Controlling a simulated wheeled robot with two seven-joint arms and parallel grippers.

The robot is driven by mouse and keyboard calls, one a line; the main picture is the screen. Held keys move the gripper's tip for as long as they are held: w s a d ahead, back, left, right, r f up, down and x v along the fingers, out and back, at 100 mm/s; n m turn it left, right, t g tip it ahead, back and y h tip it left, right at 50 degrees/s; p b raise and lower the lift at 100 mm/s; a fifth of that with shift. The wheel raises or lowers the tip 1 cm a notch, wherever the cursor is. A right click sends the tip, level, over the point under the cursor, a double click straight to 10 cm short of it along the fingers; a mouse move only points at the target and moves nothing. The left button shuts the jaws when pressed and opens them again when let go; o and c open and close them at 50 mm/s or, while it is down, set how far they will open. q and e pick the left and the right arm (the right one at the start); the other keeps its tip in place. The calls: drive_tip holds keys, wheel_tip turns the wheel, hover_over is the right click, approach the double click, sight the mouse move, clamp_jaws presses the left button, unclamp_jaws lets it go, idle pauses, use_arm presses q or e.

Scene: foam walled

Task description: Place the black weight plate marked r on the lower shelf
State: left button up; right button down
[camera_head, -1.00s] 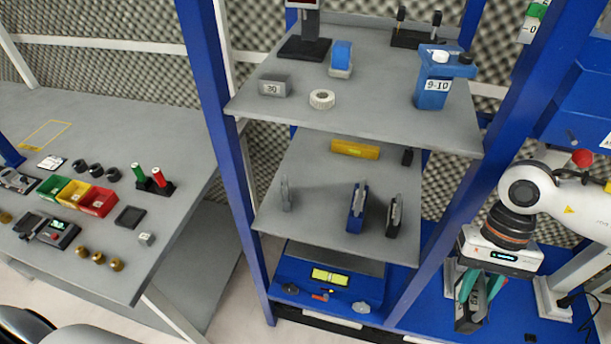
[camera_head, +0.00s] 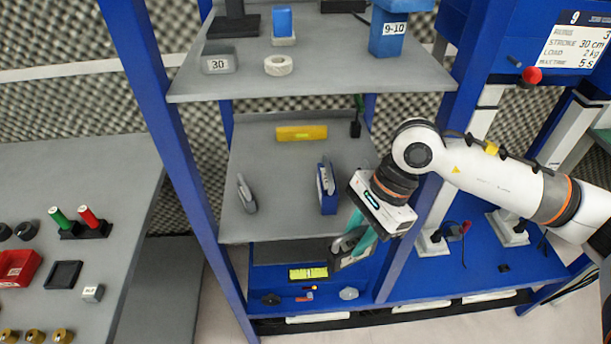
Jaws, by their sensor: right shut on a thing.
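My right gripper (camera_head: 362,236), with teal fingers, is shut on a dark, flat object with a grey part (camera_head: 346,250). This may be the black weight plate, but no r mark is readable. The gripper points down and tilts, by the front right corner of the grey lower shelf (camera_head: 275,220). The held object hangs at about the height of that shelf's front edge, overlapping it in the picture. I cannot tell whether they touch. My left gripper is not in view.
On the lower shelf stand a grey upright piece (camera_head: 246,196), a blue holder (camera_head: 327,198) and a yellow block (camera_head: 301,133). The upper shelf (camera_head: 330,80) overhangs it. A blue post (camera_head: 165,130) bounds the left. A blue base with a level (camera_head: 308,273) lies below.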

drive_tip(key=m, duration=0.1)
drive_tip(key=a+m+t+b, duration=0.1)
drive_tip(key=m, duration=0.1)
drive_tip(key=a+f+m+b, duration=0.1)
drive_tip(key=shift+w+f+m+t, duration=0.1)
drive_tip(key=shift+w+m+t, duration=0.2)
drive_tip(key=shift+w+t, duration=0.1)
drive_tip(key=shift+w+a+f+m+t+h+b, duration=0.4)
drive_tip(key=shift+w+a+f+m+t, duration=0.3)
drive_tip(key=shift+w+a+m, duration=1.85)
drive_tip(key=shift+w+a+f+m+t+h+b, duration=0.35)
drive_tip(key=shift+w+a+f+m+t, duration=0.45)
drive_tip(key=shift+w+m, duration=2.05)
drive_tip(key=shift+w+a+f+m+t+h+b, duration=0.3)
drive_tip(key=shift+w+a+f+m+t+h, duration=0.7)
drive_tip(key=shift+w, duration=3.1)
drive_tip(key=shift+a+r+g+y, duration=0.2)
drive_tip(key=shift+a+g+y, duration=0.3)
drive_tip(key=shift+y, duration=0.05)
